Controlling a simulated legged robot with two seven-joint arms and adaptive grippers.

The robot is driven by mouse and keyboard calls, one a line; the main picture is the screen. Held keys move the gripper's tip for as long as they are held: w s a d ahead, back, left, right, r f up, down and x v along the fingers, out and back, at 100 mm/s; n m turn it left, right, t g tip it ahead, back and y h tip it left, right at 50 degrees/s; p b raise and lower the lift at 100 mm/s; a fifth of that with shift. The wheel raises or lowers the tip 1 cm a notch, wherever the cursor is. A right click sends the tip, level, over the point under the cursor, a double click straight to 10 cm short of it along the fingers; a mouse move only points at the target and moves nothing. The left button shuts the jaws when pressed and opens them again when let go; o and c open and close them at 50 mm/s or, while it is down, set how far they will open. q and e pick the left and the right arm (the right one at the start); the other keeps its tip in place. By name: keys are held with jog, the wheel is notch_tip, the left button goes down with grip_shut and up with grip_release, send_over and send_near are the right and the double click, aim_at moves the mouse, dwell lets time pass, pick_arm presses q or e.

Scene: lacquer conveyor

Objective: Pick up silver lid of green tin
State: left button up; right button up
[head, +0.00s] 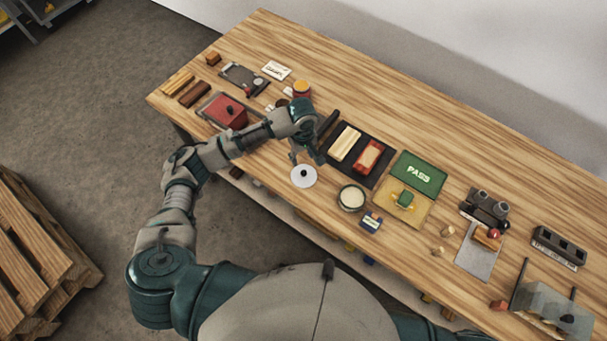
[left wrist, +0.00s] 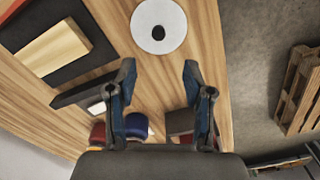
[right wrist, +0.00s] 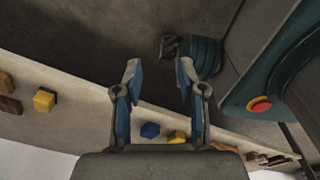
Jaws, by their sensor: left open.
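The silver lid (head: 304,176) is a pale round disc with a black knob, lying at the near edge of the wooden table. It also shows in the left wrist view (left wrist: 147,30), ahead of the fingertips. The green tin (head: 351,198) is round, stands open to the right of the lid and shows a cream-coloured content. My left gripper (head: 306,156) is open and empty, just above and behind the lid; its two fingers also show in the left wrist view (left wrist: 159,75). My right gripper (right wrist: 157,72) is open and empty, away from the lid and tin.
A black tray (head: 375,178) with a cream block and a red block lies right of my left gripper. A red box (head: 226,112) stands to the left. A green PASS board (head: 419,172) lies further right.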

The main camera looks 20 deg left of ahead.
pick_arm(q)
send_over(304, 172)
jog(key=f, duration=0.4)
jog(key=shift+a+f, duration=0.3)
jog(key=shift+a, duration=0.05)
jog(key=shift+d+f, duration=0.1)
jog(key=shift+f, duration=0.1)
jog(key=f, duration=0.4)
jog(key=shift+d+f, duration=0.2)
jog(key=shift+d, duration=0.1)
jog(key=shift+f, duration=0.45)
jog(key=shift+a, duration=0.1)
pick_arm(e)
jog(key=shift+a, duration=0.2)
pick_arm(q)
jog(key=shift+c, duration=0.2)
jog(key=shift+a, duration=0.1)
jog(key=c, duration=0.8)
grip_shut()
pick_arm(e)
jog(key=shift+a, duration=0.25)
